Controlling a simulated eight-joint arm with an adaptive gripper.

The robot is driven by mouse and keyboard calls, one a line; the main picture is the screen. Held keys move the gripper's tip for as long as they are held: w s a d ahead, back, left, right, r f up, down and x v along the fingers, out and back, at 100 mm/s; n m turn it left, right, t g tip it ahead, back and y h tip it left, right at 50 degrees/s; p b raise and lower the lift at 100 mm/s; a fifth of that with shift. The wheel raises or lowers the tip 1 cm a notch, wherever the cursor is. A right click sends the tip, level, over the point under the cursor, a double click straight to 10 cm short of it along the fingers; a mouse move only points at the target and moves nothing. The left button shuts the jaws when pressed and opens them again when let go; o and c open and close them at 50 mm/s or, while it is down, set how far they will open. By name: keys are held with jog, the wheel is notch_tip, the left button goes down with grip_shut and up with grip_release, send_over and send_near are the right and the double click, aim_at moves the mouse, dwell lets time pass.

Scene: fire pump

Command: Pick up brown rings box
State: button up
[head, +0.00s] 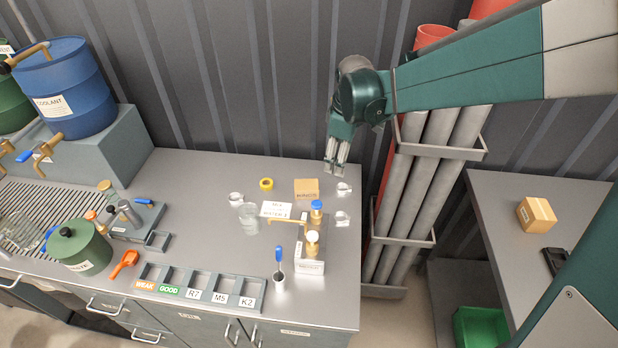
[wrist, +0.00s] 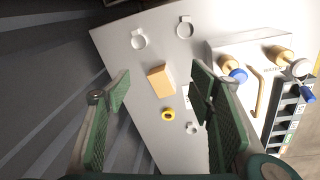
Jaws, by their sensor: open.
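A small brown box (head: 306,188) with dark lettering on its front, too small to read for sure, sits toward the back right of the grey bench. My gripper (head: 337,160) hangs above the bench's back right edge, to the right of the box and higher than it. In the wrist view the box (wrist: 160,80) shows below and between the two green fingers of my gripper (wrist: 159,84). The fingers are wide apart and empty, and do not touch the box.
A yellow ring (head: 266,184) and small clear dishes (head: 344,188) lie near the box. A brass tap stand (head: 312,240) with blue and white knobs stands in front. Another cardboard box (head: 536,214) is on the right-hand table. Grey pipes (head: 410,200) stand between the tables.

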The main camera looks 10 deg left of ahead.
aim_at(306, 184)
jog(key=w+a+f+n, duration=0.1)
jog(key=a+f, duration=0.2)
jog(key=f, duration=0.1)
jog(key=w+a+f+n+g, duration=0.1)
jog(key=w+a+f+n, duration=0.1)
jog(key=f, duration=0.3)
jog(key=w+a+f+n+b, duration=0.1)
jog(key=w+a+f, duration=0.1)
jog(key=a+f, duration=0.2)
jog(key=shift+w+a+f+n+g+h, duration=0.2)
jog(key=shift+a+f+n+g+h, duration=0.15)
jog(key=shift+a, duration=0.2)
jog(key=shift+w+a+f+n, duration=0.1)
jog(key=shift+a+f+n, duration=0.15)
jog(key=shift+a+f, duration=0.2)
jog(key=shift+f, duration=0.1)
jog(key=shift+f, duration=1.25)
jog(key=shift+a+f+b, duration=0.1)
jog(key=shift+f+b, duration=0.2)
jog(key=shift+f, duration=2.35)
jog(key=shift+c, duration=0.4)
